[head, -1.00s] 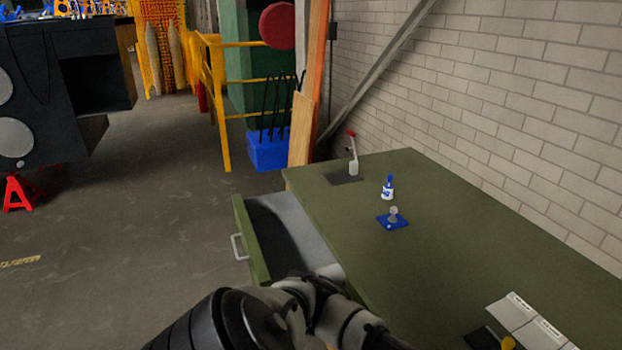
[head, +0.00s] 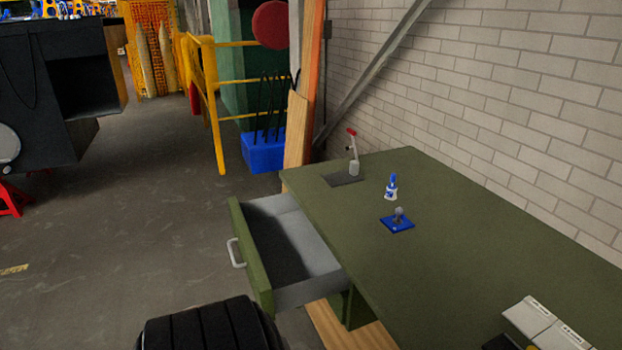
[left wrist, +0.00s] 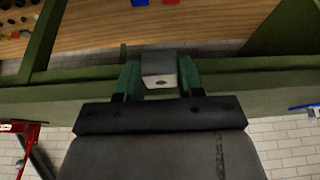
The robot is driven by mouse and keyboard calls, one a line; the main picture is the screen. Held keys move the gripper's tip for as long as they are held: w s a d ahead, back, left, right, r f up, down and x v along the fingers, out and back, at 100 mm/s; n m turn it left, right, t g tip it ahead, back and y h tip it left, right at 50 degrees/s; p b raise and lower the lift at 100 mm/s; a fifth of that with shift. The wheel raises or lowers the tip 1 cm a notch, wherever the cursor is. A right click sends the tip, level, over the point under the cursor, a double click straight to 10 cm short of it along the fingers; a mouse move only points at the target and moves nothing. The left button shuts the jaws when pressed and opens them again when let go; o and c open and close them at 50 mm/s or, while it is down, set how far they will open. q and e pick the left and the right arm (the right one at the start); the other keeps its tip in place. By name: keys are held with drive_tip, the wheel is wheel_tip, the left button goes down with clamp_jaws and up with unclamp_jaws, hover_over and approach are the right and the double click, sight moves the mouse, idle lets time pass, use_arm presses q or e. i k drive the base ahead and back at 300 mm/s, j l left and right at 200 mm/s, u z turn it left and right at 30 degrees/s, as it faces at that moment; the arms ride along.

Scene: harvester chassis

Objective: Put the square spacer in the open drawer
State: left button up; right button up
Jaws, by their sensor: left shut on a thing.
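The square spacer (left wrist: 158,70) is a small grey block with a dark hole in its near face, seen in the left wrist view. My left gripper (left wrist: 160,78) is shut on it, one green finger on each side. In the head view this gripper and the spacer are out of sight; only a dark part of my arm shows at the bottom. The open drawer (head: 250,258) has a green front, a silver handle and grey inner walls. It is pulled out from the left side of the green table, and its visible inside looks empty. My right gripper is not in view.
White boxes (head: 540,322) lie at the lower right. The floor left of the drawer is clear.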

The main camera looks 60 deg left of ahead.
sight(289, 271)
drive_tip(key=j, duration=1.2)
drive_tip(key=k+j, duration=0.15)
drive_tip(key=j, duration=2.2)
